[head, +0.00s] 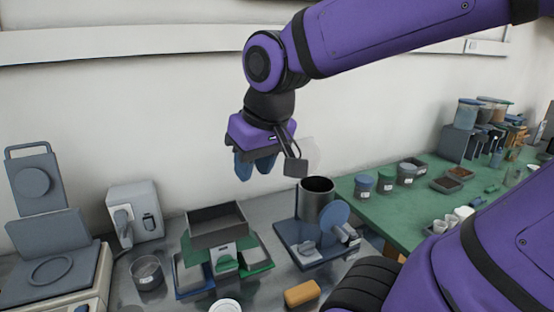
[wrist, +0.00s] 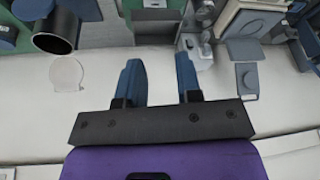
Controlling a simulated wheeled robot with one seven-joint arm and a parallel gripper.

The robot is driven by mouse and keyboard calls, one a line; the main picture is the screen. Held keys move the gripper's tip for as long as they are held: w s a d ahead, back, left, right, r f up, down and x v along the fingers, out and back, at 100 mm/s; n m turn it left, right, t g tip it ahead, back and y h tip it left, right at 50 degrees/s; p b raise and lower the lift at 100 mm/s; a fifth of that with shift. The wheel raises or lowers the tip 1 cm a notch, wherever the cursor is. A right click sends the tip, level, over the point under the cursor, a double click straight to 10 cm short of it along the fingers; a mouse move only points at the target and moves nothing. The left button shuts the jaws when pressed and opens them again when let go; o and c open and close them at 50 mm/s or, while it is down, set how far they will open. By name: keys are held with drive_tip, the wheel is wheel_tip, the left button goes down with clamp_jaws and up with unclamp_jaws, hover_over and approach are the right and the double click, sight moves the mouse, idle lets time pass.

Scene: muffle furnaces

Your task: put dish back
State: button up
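My gripper (head: 254,172) is open and empty, high in front of the wall and above the bench. Its two blue fingers stand apart in the wrist view (wrist: 160,82) with nothing between them. A white round dish (head: 225,305) is cut off by the bottom edge of the head view. I cannot tell which one the task means. A dark grey open tray (head: 217,238) lies on top of a stand with green and blue trays, below my gripper.
A blue-grey device with an open cylinder (head: 316,200) stands right of the tray; a faint clear disc (wrist: 67,74) shows near it. A white box unit (head: 136,211) and a grey lidded instrument (head: 52,235) stand left. An orange block (head: 302,293) lies in front. Right is a green mat (head: 400,210) with jars.

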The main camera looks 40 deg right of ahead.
drive_tip(key=shift+n+t, duration=0.4)
drive_tip(key=shift+t, duration=0.2)
drive_tip(key=s, duration=0.1)
drive_tip(key=s+r, duration=0.1)
drive_tip(key=s, duration=0.1)
drive_tip(key=s+d+r, duration=0.1)
drive_tip(key=shift+s, duration=0.4)
